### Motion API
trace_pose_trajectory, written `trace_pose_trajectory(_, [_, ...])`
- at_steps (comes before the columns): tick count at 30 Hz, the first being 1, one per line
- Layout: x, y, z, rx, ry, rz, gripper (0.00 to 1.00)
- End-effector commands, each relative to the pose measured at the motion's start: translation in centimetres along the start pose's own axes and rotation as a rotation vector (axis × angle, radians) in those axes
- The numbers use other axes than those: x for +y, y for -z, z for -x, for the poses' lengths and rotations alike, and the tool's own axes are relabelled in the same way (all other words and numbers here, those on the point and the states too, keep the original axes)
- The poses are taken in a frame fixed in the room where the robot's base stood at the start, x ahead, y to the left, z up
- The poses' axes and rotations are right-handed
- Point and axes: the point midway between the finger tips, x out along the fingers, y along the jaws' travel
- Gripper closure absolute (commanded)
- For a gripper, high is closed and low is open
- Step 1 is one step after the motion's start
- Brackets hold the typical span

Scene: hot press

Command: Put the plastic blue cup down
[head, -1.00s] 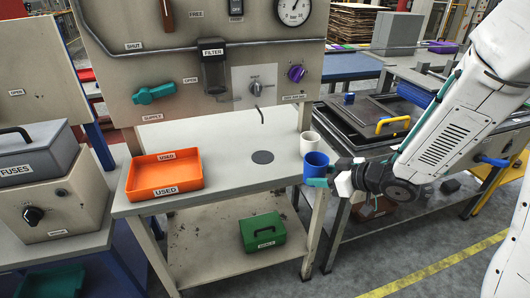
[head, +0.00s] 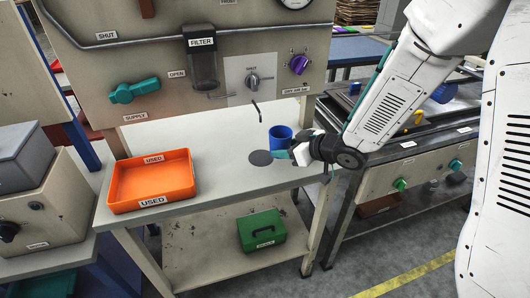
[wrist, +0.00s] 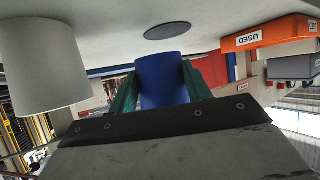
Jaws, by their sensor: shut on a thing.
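The blue cup (head: 280,136) is upright over the right part of the grey worktop, close to the dark round disc (head: 260,158). My gripper (head: 283,154) reaches in from the right and is shut on the cup. In the wrist view the blue cup (wrist: 162,80) sits between the green fingers of my gripper (wrist: 158,85), with the disc (wrist: 168,31) beyond it. The fingers hide part of the cup, and I cannot tell whether its base touches the worktop. A white cup (wrist: 42,65) stands left in the wrist view; my arm hides it in the head view.
An orange USED tray (head: 150,182) is on the worktop's left. The panel with the FILTER housing (head: 202,62) and a thin bent spout (head: 257,108) rises behind. A green case (head: 262,230) is on the lower shelf. The worktop between tray and disc is clear.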

Motion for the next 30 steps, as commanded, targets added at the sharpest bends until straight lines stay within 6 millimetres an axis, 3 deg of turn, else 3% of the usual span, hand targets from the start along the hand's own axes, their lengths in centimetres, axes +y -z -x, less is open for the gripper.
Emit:
trace_pose_trajectory(3, [-0.9,1.1,-2.6,0.000,0.004,0.003,0.76])
trace_pose_trajectory(6, [-1.3,1.8,-4.0,0.001,0.004,0.003,0.76])
trace_pose_trajectory(15, [-2.0,2.8,-6.2,0.001,0.006,0.004,0.76])
trace_pose_trajectory(21, [-1.9,-0.4,-7.6,-0.003,0.005,0.001,0.76])
trace_pose_trajectory(30, [-1.9,-0.5,-7.7,0.001,0.003,0.003,0.76])
